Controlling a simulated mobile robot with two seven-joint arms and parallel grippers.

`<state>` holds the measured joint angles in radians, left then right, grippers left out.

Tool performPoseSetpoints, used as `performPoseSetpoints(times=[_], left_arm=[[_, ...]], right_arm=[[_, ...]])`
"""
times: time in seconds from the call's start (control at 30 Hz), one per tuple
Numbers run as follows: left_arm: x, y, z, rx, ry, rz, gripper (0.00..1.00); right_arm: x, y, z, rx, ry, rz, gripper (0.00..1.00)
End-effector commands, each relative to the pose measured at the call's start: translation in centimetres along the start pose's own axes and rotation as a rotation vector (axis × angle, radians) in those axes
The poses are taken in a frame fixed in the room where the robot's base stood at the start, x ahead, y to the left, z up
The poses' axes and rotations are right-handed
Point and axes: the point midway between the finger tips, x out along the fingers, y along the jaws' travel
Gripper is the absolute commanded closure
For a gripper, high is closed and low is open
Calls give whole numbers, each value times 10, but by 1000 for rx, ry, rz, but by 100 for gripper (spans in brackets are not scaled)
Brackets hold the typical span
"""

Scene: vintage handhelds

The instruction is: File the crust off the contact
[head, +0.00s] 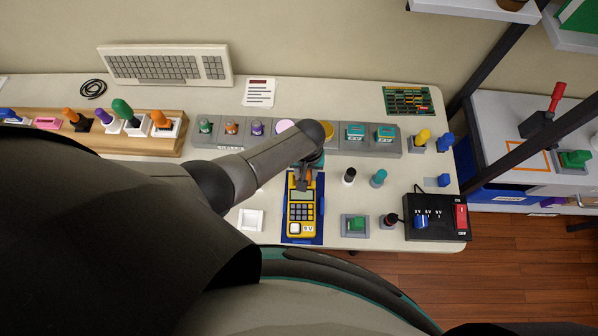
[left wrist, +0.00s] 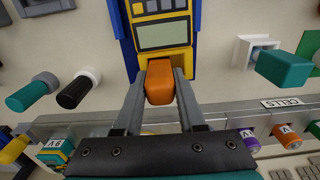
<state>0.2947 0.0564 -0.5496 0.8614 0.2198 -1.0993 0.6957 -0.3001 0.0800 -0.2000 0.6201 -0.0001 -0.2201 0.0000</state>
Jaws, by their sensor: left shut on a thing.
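The yellow handheld (head: 301,213), with a grey screen and a keypad, lies on a blue mat (head: 288,238) at the front of the bench. It also shows at the top of the left wrist view (left wrist: 164,13). My left gripper (head: 305,180) is over its far end, beyond the screen. In the left wrist view my gripper (left wrist: 161,80) is shut on an orange block-shaped handle (left wrist: 160,83). The handle's working end is hidden, and I cannot tell whether it touches the handheld. The contact and its crust are not visible. My right gripper is not in view.
A wooden rack (head: 172,144) holds colourful-handled tools at left. A grey tray row (head: 398,139) of cells runs behind the handheld. Black and teal knobs (head: 379,178), a green button block (head: 355,225) and a black power box (head: 437,232) stand right. A white dish (head: 250,220) is left.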

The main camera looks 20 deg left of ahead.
Motion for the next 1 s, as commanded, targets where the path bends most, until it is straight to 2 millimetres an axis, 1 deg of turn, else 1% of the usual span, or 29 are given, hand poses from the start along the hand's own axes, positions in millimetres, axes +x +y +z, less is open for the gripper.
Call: performPoseSetpoints(times=[0.03,0.2,0.53,0.67,1.0], left_arm=[[1,7,1,0,-2,3,100],[0,17,1,0,-1,4,100],[-1,16,0,-1,0,5,100],[-1,10,1,-3,-1,3,100],[-1,-21,0,-2,-1,2,100]], right_arm=[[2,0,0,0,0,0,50],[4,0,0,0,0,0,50],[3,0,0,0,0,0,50],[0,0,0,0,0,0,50],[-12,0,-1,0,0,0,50]])
